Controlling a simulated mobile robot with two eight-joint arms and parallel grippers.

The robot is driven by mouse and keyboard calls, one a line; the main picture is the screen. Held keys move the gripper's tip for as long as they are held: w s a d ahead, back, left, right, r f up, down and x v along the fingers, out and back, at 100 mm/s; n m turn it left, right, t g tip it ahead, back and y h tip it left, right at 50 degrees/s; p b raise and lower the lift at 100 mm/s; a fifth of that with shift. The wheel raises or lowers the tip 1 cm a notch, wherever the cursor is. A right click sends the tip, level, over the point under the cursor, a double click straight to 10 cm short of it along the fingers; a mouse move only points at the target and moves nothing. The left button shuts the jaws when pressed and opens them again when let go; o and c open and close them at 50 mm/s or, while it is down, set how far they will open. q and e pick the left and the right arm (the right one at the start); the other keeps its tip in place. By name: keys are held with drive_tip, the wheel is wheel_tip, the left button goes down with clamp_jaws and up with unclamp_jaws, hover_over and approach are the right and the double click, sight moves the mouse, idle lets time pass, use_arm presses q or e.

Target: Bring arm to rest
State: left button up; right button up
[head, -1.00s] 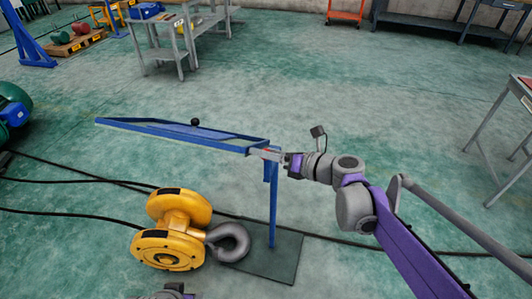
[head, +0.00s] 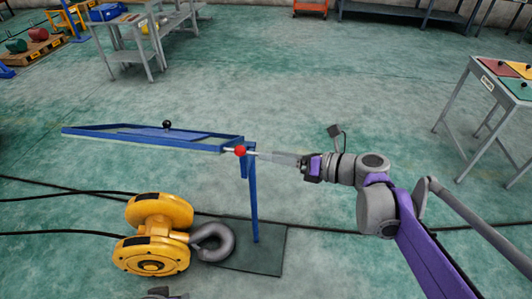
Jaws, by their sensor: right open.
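A blue stand has a long flat blue arm (head: 150,133) reaching left from an upright post (head: 254,205). A red ball knob (head: 240,151) with a short pale rod shows at the arm's right end. My right gripper (head: 274,157) points left at this end, just right of the red knob. It is open and looks empty, with a small gap between its fingertips and the knob. A black ball (head: 167,125) sits on the blue arm. My left gripper does not show clearly; only a small part of my body shows at the bottom edge.
A yellow hoist block with a grey hook (head: 212,243) lies on the floor beside the stand's dark base plate (head: 265,250). Black cables cross the floor. A table with coloured panels (head: 505,75) stands at right. The floor behind the stand is clear.

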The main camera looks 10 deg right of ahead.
idle(0.4)
drive_tip(key=s+a+f+n+g+h+p, duration=0.1)
drive_tip(key=s+f+n+g+h+p, duration=0.35)
drive_tip(key=s+n, duration=0.85)
drive_tip(key=s+d+f+n+h+p, duration=0.4)
drive_tip(key=s+d+n+h, duration=0.3)
drive_tip(key=n, duration=1.2)
drive_tip(key=shift+s+d+t+h+p, duration=0.35)
drive_tip(key=shift+s+d+p, duration=0.15)
drive_tip(key=shift+s+d, duration=0.35)
